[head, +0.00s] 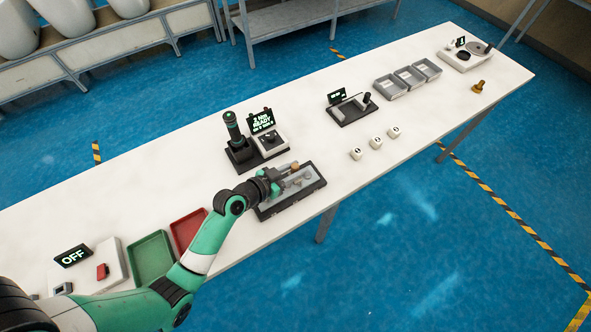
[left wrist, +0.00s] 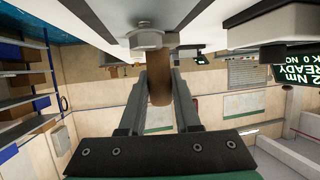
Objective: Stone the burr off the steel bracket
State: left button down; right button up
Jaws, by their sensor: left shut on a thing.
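A dark shallow tray (head: 265,212) lies near the table's front edge, with grey metal parts (head: 306,176) in it. I cannot clearly tell the bracket or its burr among them. My left gripper (head: 287,175) is low over this tray and shut on a brown rounded piece, probably the stone. This brown piece (left wrist: 159,86) stands between my left fingers (left wrist: 158,95) in the left wrist view. A grey bolt-like head (left wrist: 146,38) shows just beyond it; I cannot tell whether they touch. My right gripper is not in view.
Behind the tray stand a green-and-black tool (head: 233,130) in a dock and a "READY" display (head: 262,121). A red tray (head: 188,230) and a green tray (head: 151,258) lie to the left.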

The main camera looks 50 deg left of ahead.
pick_arm(q)
jog(key=shift+s+d+f, duration=0.1)
jog(key=shift+s+d, duration=0.05)
jog(key=shift+d, duration=0.5)
jog(key=shift+d+p, duration=0.45)
jog(key=shift+p, duration=0.15)
jog(key=shift+s+d, duration=0.15)
jog(key=shift+d, duration=0.2)
jog(key=shift+a+f+b, duration=0.1)
jog(key=shift+a+b, duration=0.25)
jog(key=shift+a, duration=0.25)
jog(key=shift+w+a+r+b, duration=0.15)
jog(key=shift+a+b, duration=0.1)
jog(key=shift+a, duration=0.25)
jog(key=shift+w+a+r+b, duration=0.1)
jog(key=shift+w+a+b, duration=0.1)
jog(key=shift+a, duration=0.25)
jog(key=shift+d, duration=0.1)
